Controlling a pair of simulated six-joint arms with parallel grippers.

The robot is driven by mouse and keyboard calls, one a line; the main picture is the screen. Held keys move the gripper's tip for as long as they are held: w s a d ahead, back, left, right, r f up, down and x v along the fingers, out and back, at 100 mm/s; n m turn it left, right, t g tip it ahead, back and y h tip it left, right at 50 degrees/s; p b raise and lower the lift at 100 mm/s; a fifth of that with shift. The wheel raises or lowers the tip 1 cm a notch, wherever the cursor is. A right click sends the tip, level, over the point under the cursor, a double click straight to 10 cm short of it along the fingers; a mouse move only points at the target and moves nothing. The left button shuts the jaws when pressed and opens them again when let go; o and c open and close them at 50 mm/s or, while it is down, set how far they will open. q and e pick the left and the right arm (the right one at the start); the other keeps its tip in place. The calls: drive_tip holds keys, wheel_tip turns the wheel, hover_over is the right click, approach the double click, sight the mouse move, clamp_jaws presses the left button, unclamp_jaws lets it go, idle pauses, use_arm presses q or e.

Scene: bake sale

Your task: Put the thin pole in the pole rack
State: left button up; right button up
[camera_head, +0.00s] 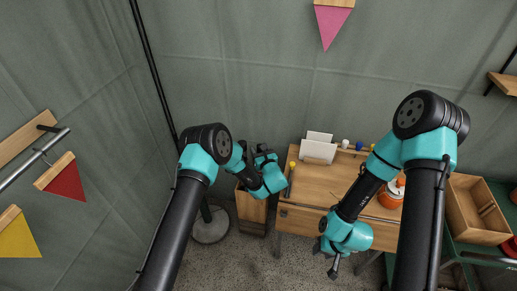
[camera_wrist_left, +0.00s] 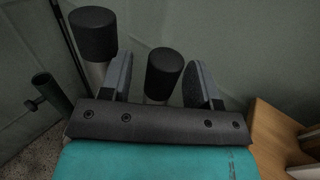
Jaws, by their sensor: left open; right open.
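My left gripper (camera_head: 262,155) is by the left side of the wooden table, above a wooden box-like stand (camera_head: 252,208) on the floor that may be the pole rack. In the left wrist view, its open fingers (camera_wrist_left: 160,80) stand on either side of a dark-capped pole (camera_wrist_left: 163,75) with a grey shaft. Whether they touch it is unclear. A second, thicker-looking capped pole (camera_wrist_left: 93,35) stands left of the fingers. I cannot tell for certain which is the thin pole. My right gripper (camera_head: 334,268) is open and empty near the table's front edge.
The table (camera_head: 315,185) holds white cards (camera_head: 318,150), a yellow-tipped stick (camera_head: 290,176) and an orange jar (camera_head: 390,196). A wooden crate (camera_head: 462,228) is at right. A round stand base (camera_head: 211,226) is left of the box. Bunting hangs at far left.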

use_arm(q)
drive_tip(key=v, duration=1)
drive_tip(key=shift+s, duration=0.2)
idle(0.6)
